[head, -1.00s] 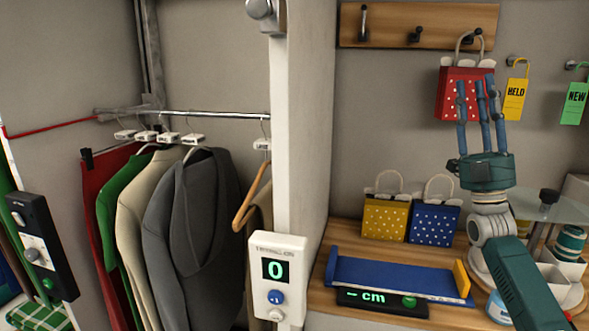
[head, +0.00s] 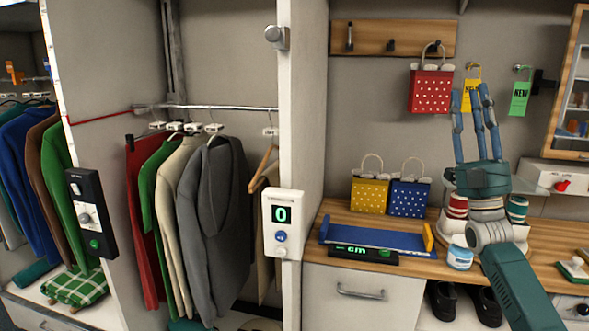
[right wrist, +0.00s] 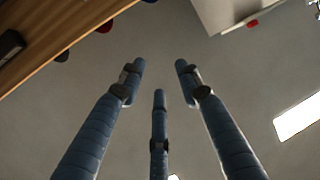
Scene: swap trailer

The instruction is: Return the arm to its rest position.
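My right gripper (head: 471,100) is in the right part of the head view, pointing upward in front of the wall. Its blue fingers are spread apart and nothing is between them. In the right wrist view the open fingers (right wrist: 160,80) show empty against the plain ceiling and wall. The red spotted bag (head: 430,91) hangs on the hook board, left of the fingers and apart from them. The yellow tag (head: 471,88) shows partly behind the fingertips. My left gripper is not in view.
A wooden counter (head: 335,219) holds the yellow bag (head: 369,192), the blue bag (head: 409,197) and a blue measuring tray (head: 375,238). Coats (head: 213,220) hang on a rail at left. A white post (head: 303,120) divides the space. A glass-door cabinet (head: 572,100) stands at right.

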